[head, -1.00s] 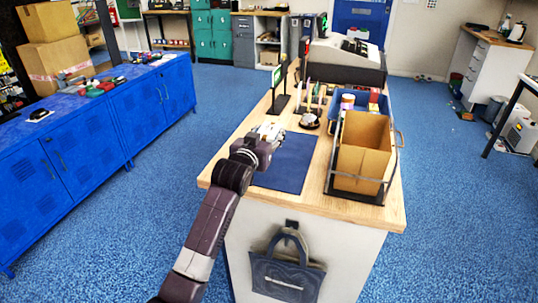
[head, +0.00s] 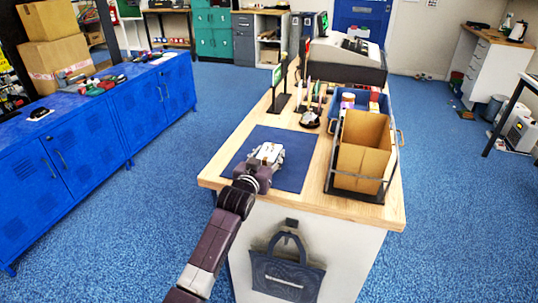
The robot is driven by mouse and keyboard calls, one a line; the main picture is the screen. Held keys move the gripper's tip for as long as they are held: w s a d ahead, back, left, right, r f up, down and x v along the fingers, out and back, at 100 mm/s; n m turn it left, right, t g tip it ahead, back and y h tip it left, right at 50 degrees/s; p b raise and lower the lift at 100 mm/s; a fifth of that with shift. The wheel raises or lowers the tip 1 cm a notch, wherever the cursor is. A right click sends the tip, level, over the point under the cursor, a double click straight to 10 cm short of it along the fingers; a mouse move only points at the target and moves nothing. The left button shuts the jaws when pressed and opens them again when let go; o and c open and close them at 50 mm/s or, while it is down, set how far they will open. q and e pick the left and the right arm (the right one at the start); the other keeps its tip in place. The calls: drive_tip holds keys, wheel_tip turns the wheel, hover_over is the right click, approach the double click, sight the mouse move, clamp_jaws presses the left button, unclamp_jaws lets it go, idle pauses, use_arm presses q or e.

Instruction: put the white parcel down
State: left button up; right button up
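My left gripper (head: 268,153) is at the end of the dark arm, low over the dark blue mat (head: 297,172) on the counter. A pale, whitish shape shows at its fingers. I cannot tell how much of that shape is the white parcel and how much is the gripper. The finger gap is too small to make out, and I cannot tell if anything there touches the mat. No separate white parcel shows elsewhere on the counter. My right gripper is not in view.
An open brown carton (head: 362,150) stands in a dark frame right of the mat. A blue bin (head: 345,98), a pen holder (head: 310,118), a green-topped stand (head: 278,98) and a cash register (head: 345,58) are behind. The mat's right part is clear.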

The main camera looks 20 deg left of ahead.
use_arm(q)
drive_tip(key=o, duration=0.4)
drive_tip(key=shift+r, duration=0.1)
drive_tip(key=s, duration=0.4)
drive_tip(key=s+r, duration=0.1)
drive_tip(key=s, duration=0.7)
drive_tip(key=shift+a+r, duration=0.2)
drive_tip(key=shift+r, duration=0.2)
